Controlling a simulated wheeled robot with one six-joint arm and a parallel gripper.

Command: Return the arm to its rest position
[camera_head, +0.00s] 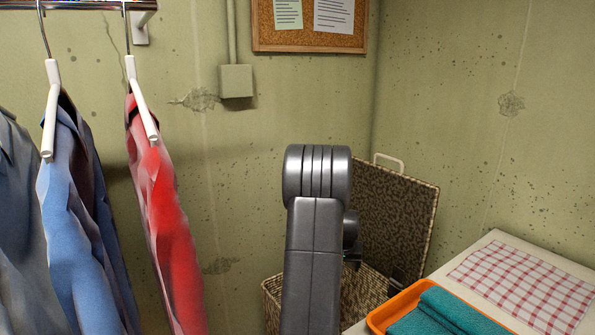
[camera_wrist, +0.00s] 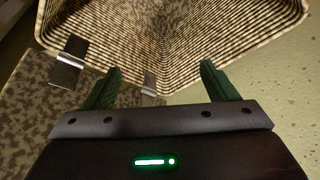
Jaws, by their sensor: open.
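My gripper (camera_wrist: 160,85) shows in the wrist view with its two green fingers spread apart and nothing between them. Beyond the fingers is a woven basket (camera_wrist: 240,35) with a ribbed rim and a mottled lining. In the head view my grey arm rises at the centre and hides most of my gripper. The basket (camera_head: 273,300) stands behind the arm against the corner, with its lid (camera_head: 395,215) raised. I cannot tell from these views whether a finger touches the basket.
Shirts hang from a rail on the left, a blue one (camera_head: 75,210) and a red one (camera_head: 165,220). At the lower right, a white surface (camera_head: 500,245) holds a checked cloth (camera_head: 520,285) and an orange tray (camera_head: 385,312) with teal cloth (camera_head: 440,315). A corkboard (camera_head: 280,40) hangs behind.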

